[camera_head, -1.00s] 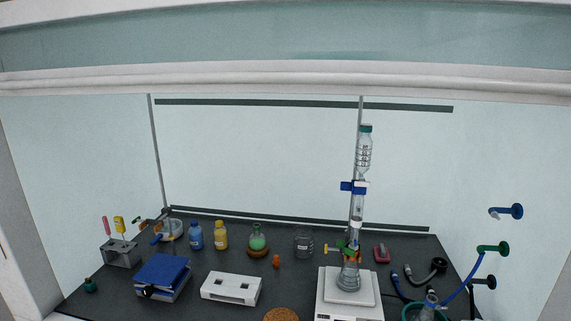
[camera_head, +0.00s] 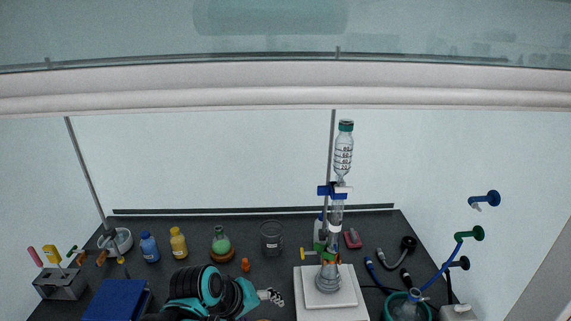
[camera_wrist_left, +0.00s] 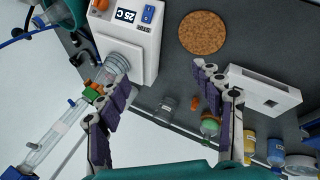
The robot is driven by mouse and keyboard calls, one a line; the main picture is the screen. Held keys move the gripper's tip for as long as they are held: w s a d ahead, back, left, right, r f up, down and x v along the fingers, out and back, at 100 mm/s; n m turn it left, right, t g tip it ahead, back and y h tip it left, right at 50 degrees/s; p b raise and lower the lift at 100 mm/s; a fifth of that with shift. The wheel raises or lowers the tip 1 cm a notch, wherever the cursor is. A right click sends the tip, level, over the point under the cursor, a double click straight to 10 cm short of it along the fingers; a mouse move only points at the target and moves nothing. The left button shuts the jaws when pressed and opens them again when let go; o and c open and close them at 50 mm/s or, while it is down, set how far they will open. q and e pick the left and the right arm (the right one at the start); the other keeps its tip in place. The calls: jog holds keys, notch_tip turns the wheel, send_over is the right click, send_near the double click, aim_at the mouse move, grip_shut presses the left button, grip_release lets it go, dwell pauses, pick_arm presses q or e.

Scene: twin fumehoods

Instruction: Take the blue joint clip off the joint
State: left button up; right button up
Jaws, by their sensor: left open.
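A tall glass column (camera_head: 336,215) stands on the white balance-like device (camera_head: 302,296), with a graduated glass vessel (camera_head: 344,150) on top. A blue clamp part (camera_head: 326,190) sits at its upper joint, and green and orange parts (camera_head: 320,247) sit low, above the flask (camera_head: 328,277). In the left wrist view a small blue piece (camera_wrist_left: 71,102) lies by the tube near green and orange parts (camera_wrist_left: 92,92). I cannot tell which blue part is the joint clip. My left gripper (camera_head: 272,297) is left of the device; its fingers (camera_wrist_left: 163,75) are spread and empty.
A white box (camera_wrist_left: 265,88) and a cork ring (camera_wrist_left: 203,32) lie near my left gripper. Bottles (camera_head: 178,243), a green flask (camera_head: 221,243) and a dark glass jar (camera_head: 271,238) stand behind it. Hoses and a green tub (camera_head: 408,306) are at the right.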

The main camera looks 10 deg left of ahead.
pick_arm(q)
jog(key=w+d+r+n+g+h+p, duration=0.1)
jog(key=w+d+r+n+h+p, duration=0.1)
jog(key=w+r+n+p, duration=0.4)
jog(key=w+d+r+n+g+h+p, duration=0.1)
jog(key=w+d+r+h+p, duration=0.15)
jog(key=w+r, duration=0.4)
jog(key=n+h+p, duration=0.5)
jog(key=n+p, duration=0.1)
jog(key=p, duration=0.1)
send_near(325, 187)
jog(key=shift+w+d+f+g, duration=0.15)
jog(key=shift+d+f, duration=0.3)
jog(key=shift+d, duration=0.05)
jog(key=shift+w+d+f+g, duration=0.15)
jog(key=shift+d+f, duration=0.25)
jog(key=shift+d, duration=0.05)
jog(key=shift+n+h, duration=0.3)
jog(key=shift+h, duration=0.05)
jog(key=x, duration=0.7)
jog(key=shift+w+d+p, duration=0.3)
jog(key=shift+w+p, duration=0.05)
jog(key=shift+c, duration=0.3)
